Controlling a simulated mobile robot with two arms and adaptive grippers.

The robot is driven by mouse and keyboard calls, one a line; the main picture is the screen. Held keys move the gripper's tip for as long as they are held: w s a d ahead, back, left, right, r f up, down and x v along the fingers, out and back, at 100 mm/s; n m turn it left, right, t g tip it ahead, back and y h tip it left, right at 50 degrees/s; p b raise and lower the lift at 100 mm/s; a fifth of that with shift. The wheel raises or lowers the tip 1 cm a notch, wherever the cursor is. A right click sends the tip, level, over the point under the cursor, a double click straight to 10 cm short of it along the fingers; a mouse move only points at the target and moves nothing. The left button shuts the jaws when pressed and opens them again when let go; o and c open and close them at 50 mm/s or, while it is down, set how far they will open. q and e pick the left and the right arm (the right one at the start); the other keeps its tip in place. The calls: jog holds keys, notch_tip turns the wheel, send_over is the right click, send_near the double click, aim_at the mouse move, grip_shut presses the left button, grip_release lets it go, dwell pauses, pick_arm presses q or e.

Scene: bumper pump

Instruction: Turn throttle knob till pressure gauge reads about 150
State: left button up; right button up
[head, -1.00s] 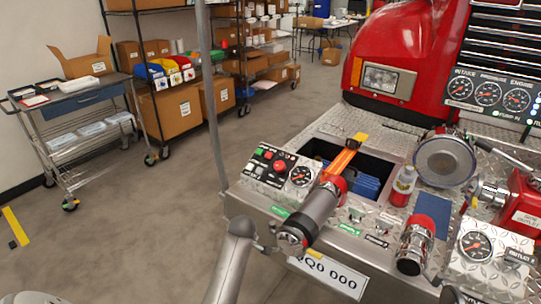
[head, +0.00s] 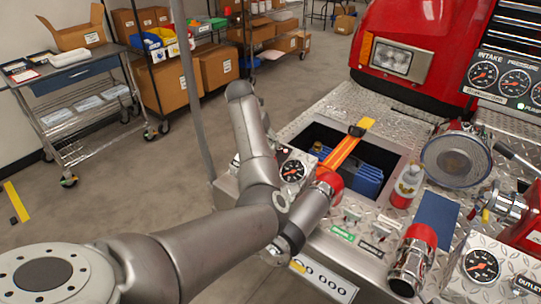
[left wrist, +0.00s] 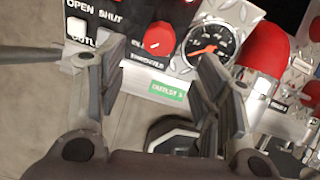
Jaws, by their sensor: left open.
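A red round knob (left wrist: 158,38) sits on the dark control panel (left wrist: 125,25) in the left wrist view; the label below it is too blurred to read. A black-faced gauge (left wrist: 208,45) is just right of it, its orange needle pointing left. My open left gripper (left wrist: 156,62) has its fingers on either side of the knob in that picture; I cannot tell if they touch it. In the head view my arm hides the gripper and knob, but the small gauge (head: 292,171) shows. The gauge marked PRESSURE (head: 515,83) is on the upright panel; its reading is too small to tell.
An open bin (head: 322,133) with blue contents, a bottle (head: 407,185) and a round metal cap (head: 457,160) are further right.

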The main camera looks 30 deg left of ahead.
pick_arm(q)
jog(key=x, duration=0.8)
jog(key=shift+w+f, duration=0.1)
jog(key=shift+f, duration=0.25)
jog(key=shift+w+f, duration=0.1)
jog(key=shift+f, duration=0.15)
jog(key=c, duration=1)
pick_arm(e)
jog(key=shift+s+a+r, duration=0.15)
jog(key=shift+s+r, duration=0.1)
jog(key=shift+r, duration=0.05)
pick_arm(q)
jog(key=shift+p, duration=0.4)
pick_arm(e)
jog(key=shift+r, duration=0.15)
